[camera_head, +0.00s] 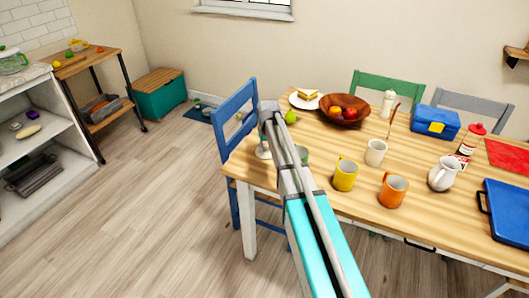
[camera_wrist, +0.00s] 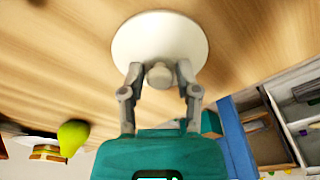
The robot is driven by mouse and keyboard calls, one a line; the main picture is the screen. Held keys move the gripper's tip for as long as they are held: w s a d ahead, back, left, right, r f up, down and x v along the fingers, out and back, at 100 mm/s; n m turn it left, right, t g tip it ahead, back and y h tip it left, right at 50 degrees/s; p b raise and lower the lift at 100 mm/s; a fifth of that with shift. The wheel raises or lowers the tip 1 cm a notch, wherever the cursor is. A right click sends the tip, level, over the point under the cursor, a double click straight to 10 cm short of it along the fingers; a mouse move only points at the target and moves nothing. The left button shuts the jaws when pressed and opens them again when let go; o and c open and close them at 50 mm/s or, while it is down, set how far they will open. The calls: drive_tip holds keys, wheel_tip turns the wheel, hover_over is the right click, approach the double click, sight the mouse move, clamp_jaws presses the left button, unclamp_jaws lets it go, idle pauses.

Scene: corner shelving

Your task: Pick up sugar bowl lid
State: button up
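The sugar bowl lid is, as far as I can tell, the pale round disc (camera_wrist: 160,38) with a small round knob (camera_wrist: 160,76) in the wrist view. It lies over the wooden tabletop. My gripper (camera_wrist: 160,70) has its two grey fingers apart, one on each side of the knob. Small gaps show between fingers and knob. In the head view a pale round thing (camera_head: 263,152) shows near the table's left corner beside my arm, likely the same lid. A green bowl or cup (camera_head: 302,155) is partly hidden behind my arm.
A green pear (camera_head: 290,117), a sandwich plate (camera_head: 297,104) and a fruit bowl (camera_head: 326,111) stand behind. A yellow mug (camera_head: 345,174), an orange mug (camera_head: 392,190) and a white cup (camera_head: 376,152) stand to the right. A blue chair (camera_head: 237,104) is at the table's left end.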

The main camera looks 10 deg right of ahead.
clamp_jaws()
drive_tip(key=shift+r, duration=0.1)
wheel_tip(320, 180, up, 3)
drive_tip(key=p, duration=0.3)
drive_tip(key=s+d+r+p, duration=0.1)
drive_tip(key=s+r+p, duration=0.8)
drive_tip(key=s, duration=0.5)
drive_tip(key=shift+d+r+p, duration=0.25)
drive_tip(key=shift+r+p, duration=0.15)
drive_tip(key=shift+p, duration=0.1)
drive_tip(key=shift+d, duration=0.1)
idle(0.6)
